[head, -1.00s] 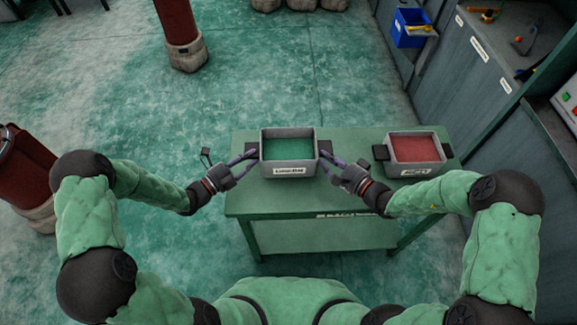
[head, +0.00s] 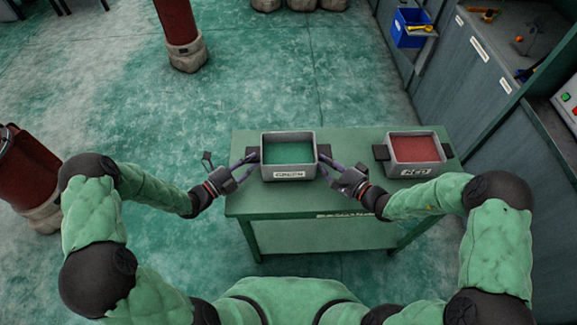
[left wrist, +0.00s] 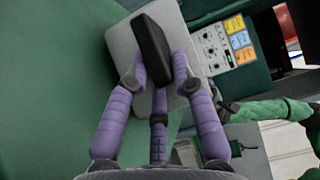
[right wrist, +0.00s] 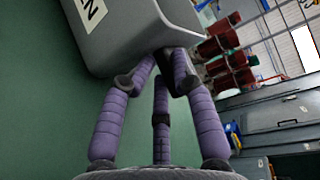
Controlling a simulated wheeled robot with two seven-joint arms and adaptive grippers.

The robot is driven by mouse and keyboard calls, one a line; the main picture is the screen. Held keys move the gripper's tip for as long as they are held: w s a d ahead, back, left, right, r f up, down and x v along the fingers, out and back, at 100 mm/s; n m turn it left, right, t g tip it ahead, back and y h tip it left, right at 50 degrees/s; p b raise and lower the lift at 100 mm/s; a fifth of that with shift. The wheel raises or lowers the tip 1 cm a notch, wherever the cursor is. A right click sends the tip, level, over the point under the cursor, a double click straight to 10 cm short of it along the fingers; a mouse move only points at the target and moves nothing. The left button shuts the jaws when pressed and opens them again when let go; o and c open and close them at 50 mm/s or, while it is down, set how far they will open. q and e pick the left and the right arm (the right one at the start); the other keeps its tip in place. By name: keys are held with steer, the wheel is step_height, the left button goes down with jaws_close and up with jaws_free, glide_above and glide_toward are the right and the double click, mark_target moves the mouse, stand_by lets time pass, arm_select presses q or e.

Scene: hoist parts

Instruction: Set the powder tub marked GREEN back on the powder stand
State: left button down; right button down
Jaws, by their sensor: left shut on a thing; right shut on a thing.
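The powder tub with a label that seems to read GREEN (head: 289,174) is grey with green powder in it. It is at the left part of the green powder stand (head: 345,195), upright; I cannot tell whether its base touches the top. My left gripper (head: 246,165) is shut on its left black handle, seen in the left wrist view (left wrist: 152,50). My right gripper (head: 330,167) is shut on the opposite handle; the tub's grey wall and part of its label show in the right wrist view (right wrist: 125,35). The underside of the tub is hidden in the head view.
A grey tub of red powder (head: 413,170), labelled RED, stands on the stand's right part. Bare top lies between the tubs. Grey cabinets (head: 450,75) with a blue bin (head: 410,30) stand at the right. Dark red cylinders stand on the floor at the left and back.

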arm_select(q)
steer(key=shift+f, duration=0.45)
arm_select(e)
steer(key=shift+f, duration=0.6)
arm_select(q)
steer(key=c, duration=1)
jaws_free()
steer(key=shift+f, duration=0.1)
arm_select(e)
steer(key=c, duration=0.9)
jaws_free()
arm_select(q)
steer(key=o, duration=0.3)
arm_select(e)
steer(key=shift+s, duration=0.1)
arm_select(q)
steer(key=shift+o, duration=0.2)
arm_select(e)
steer(key=o, duration=0.3)
